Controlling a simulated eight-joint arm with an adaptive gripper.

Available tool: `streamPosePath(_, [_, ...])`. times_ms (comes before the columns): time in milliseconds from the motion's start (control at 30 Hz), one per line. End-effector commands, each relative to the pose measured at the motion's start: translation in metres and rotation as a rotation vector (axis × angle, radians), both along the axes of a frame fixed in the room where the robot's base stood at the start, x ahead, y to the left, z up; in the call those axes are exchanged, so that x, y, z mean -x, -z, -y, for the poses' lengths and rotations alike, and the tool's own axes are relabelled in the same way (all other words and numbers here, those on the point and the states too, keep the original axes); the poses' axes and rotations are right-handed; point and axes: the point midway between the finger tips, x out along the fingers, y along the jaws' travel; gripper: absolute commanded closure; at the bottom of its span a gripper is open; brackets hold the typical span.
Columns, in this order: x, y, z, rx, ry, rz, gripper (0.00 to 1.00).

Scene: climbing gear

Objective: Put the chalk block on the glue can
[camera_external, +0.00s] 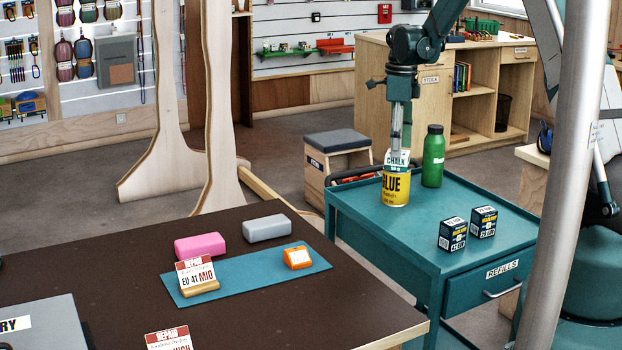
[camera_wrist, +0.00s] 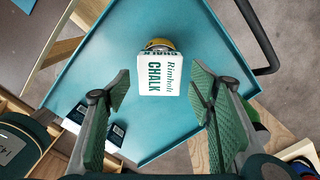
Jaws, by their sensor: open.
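The white chalk block (camera_external: 398,158) with green lettering sits on top of the yellow glue can (camera_external: 396,188), which stands on the teal cart. In the wrist view the chalk block (camera_wrist: 160,74) lies between the fingers but apart from both, with a strip of the glue can (camera_wrist: 159,44) showing beyond it. My gripper (camera_wrist: 160,92) is open, with a gap on each side of the block. In the external view my gripper (camera_external: 398,142) is directly above the block, and its fingers are hard to make out there.
A green bottle (camera_external: 433,156) stands close to the right of the can on the teal cart (camera_external: 380,225). Two dark boxes (camera_external: 467,229) stand nearer the cart's right front. A brown table (camera_external: 120,255) at left holds a pink case, a grey case and a blue mat.

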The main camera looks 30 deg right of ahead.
Motion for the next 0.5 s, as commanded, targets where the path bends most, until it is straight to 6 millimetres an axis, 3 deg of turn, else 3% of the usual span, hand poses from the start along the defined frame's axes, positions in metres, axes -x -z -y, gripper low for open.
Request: streamPosePath(500, [0.0,-0.075,0.0,0.0,0.0,0.0,0.46])
